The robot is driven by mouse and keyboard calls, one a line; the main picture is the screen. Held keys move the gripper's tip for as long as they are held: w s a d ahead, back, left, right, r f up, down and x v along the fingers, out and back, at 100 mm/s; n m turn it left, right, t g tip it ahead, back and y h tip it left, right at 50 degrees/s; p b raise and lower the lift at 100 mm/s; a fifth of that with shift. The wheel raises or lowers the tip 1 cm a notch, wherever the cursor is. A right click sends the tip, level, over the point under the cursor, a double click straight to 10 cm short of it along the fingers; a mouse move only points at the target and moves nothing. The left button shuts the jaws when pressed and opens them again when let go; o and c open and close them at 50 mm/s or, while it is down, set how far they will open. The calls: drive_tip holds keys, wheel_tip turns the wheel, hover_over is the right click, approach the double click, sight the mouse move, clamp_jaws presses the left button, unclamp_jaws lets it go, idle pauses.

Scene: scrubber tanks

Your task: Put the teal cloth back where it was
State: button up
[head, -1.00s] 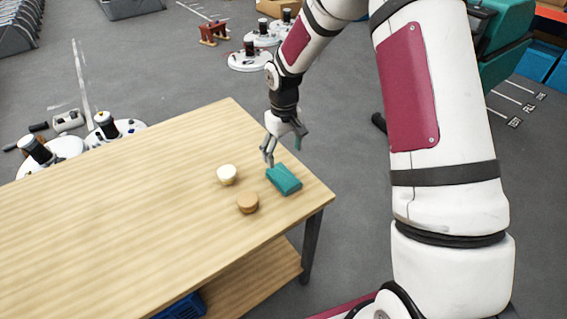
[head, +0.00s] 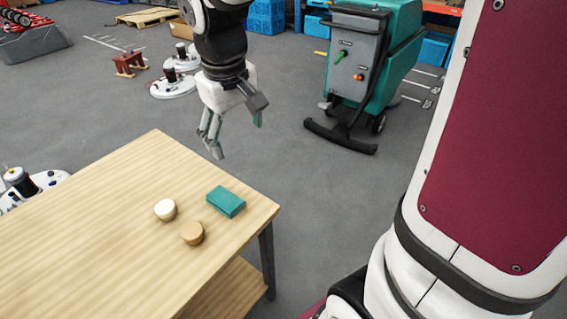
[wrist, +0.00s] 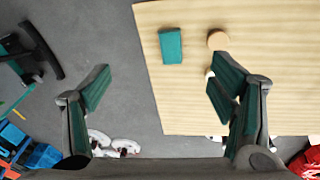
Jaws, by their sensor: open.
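The teal cloth (head: 226,202), a folded block, lies on the wooden table (head: 90,225) near its right corner. In the wrist view the cloth (wrist: 171,46) lies near the table's left edge, beyond and between the fingertips. My gripper (head: 236,135) is open and empty, raised above and behind the table's far right edge, clear of the cloth. In the wrist view its two fingers (wrist: 160,85) are spread wide with nothing between them.
A cream round piece (head: 165,209) and a tan round piece (head: 192,233) sit on the table close to the cloth. A teal scrubber machine (head: 370,60) stands on the floor behind at right. Open grey floor lies between.

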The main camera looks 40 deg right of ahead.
drive_tip(key=s+r+m+t, duration=0.1)
drive_tip(key=s+r, duration=0.1)
drive_tip(key=s, duration=0.7)
drive_tip(key=s+r+t+y, duration=0.1)
drive_tip(key=s+r, duration=0.1)
drive_tip(key=s, duration=0.7)
drive_tip(key=shift+a+r+m, duration=0.25)
drive_tip(key=shift+a+m, duration=0.15)
drive_tip(key=shift+a, duration=0.05)
